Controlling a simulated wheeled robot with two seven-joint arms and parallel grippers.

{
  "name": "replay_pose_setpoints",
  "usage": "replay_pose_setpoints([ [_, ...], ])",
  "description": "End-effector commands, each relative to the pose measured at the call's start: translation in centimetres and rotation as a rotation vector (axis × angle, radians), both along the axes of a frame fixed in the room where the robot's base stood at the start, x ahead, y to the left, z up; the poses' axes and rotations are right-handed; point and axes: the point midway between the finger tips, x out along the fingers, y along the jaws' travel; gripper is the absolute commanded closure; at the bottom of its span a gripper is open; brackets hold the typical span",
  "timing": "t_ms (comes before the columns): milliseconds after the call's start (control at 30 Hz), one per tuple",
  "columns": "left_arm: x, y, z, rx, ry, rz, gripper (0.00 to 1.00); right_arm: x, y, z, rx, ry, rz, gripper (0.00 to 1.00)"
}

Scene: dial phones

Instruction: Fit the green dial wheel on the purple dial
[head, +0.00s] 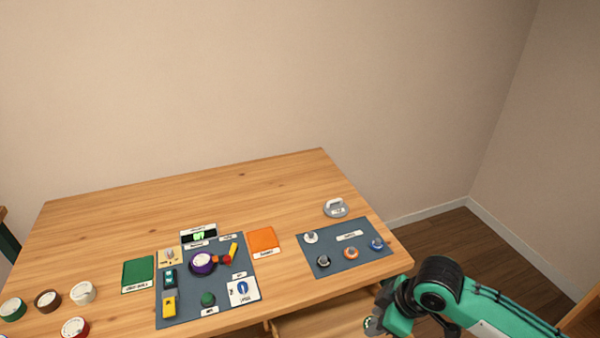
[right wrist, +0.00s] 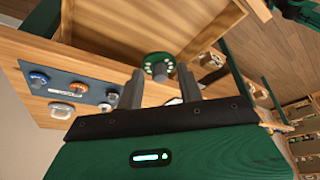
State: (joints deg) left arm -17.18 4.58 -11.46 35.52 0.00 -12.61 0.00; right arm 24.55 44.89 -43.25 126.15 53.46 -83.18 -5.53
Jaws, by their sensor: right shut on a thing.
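The purple dial (head: 202,263) sits on the left grey-blue mat (head: 184,308), with a white centre and an orange-red piece at its right side. My right gripper (head: 371,323) is off the table's front right edge, far from the purple dial. In the right wrist view its two fingers (right wrist: 160,78) are closed on the green dial wheel (right wrist: 159,66), a green disc with pale spots around its rim. In the head view only a small part of the wheel shows at the fingertips. My left gripper is out of view.
A right mat (head: 347,261) carries several small knobs; a grey-white handled piece (head: 336,208) stands behind it. A green pad (head: 138,272) and an orange pad (head: 263,240) flank the left mat. Round pieces, including a white one (head: 82,292), stand far left. An open drawer (head: 335,315) juts out in front.

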Motion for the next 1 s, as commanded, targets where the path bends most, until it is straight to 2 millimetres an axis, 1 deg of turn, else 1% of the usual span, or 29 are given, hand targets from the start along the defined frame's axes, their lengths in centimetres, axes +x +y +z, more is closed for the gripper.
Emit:
replay_pose_setpoints([
  [400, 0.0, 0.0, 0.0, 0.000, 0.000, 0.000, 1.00, 0.7, -2.8, 2.8, 0.002, -0.002, -0.663, 0.84],
  [600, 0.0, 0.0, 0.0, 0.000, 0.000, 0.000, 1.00, 0.9, -4.0, 4.0, 0.002, -0.001, -0.933, 0.84],
  [700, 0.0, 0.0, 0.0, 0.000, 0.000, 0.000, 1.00, 1.0, -4.4, 4.4, 0.003, -0.001, -1.022, 0.84],
  [800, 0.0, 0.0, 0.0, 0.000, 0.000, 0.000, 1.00, 1.0, -4.7, 4.7, 0.002, 0.001, -1.074, 0.84],
  [1000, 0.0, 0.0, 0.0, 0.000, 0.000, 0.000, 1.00, 1.0, -4.8, 4.8, 0.002, 0.003, -1.098, 0.84],
])
